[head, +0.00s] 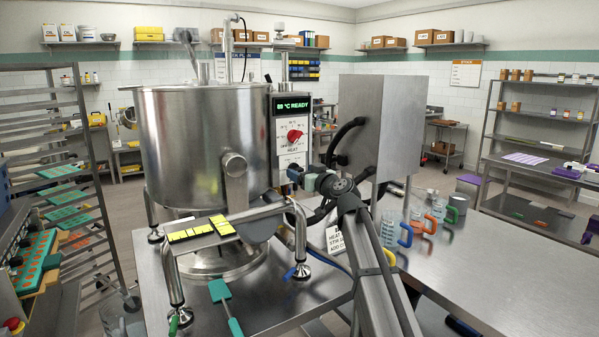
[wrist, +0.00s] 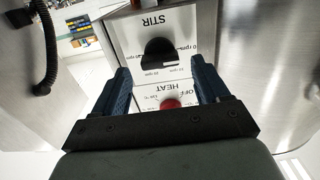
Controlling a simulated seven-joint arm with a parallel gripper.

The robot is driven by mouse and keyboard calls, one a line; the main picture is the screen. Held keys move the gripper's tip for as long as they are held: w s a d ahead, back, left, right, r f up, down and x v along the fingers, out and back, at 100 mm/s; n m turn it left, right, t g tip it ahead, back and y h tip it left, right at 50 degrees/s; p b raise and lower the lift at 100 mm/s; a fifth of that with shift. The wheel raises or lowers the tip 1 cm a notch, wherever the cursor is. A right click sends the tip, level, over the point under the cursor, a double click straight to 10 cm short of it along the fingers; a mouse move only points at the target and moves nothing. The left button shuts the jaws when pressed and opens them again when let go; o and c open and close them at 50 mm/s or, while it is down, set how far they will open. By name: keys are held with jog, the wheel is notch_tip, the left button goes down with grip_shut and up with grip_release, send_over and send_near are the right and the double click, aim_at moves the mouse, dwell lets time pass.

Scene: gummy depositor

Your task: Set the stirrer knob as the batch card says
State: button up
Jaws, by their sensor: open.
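The black stirrer knob (wrist: 160,52) shows upside down in the wrist view on a white panel marked STIR (wrist: 152,22), with rpm marks around it. Its exact setting is not clear. My gripper (wrist: 162,80) is open and empty; its blue fingers stand either side, with the knob just beyond the tips and apparently not touched. In the head view my gripper (head: 300,178) is at the panel below the red heat knob (head: 295,138) and hides the stirrer knob. The white batch card (head: 337,240) stands behind my arm, its text partly covered.
Several jugs with coloured handles (head: 420,222) stand on the table to the right. The red knob (wrist: 170,104) shows between my fingers.

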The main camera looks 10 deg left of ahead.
jog(key=shift+x, duration=1.25)
jog(key=c, duration=1.1)
jog(key=shift+o, duration=0.2)
jog(key=shift+m, duration=0.3)
jog(key=m, duration=0.5)
jog(key=shift+d, duration=0.1)
jog(key=m, duration=0.6)
jog(key=shift+w+f, duration=0.1)
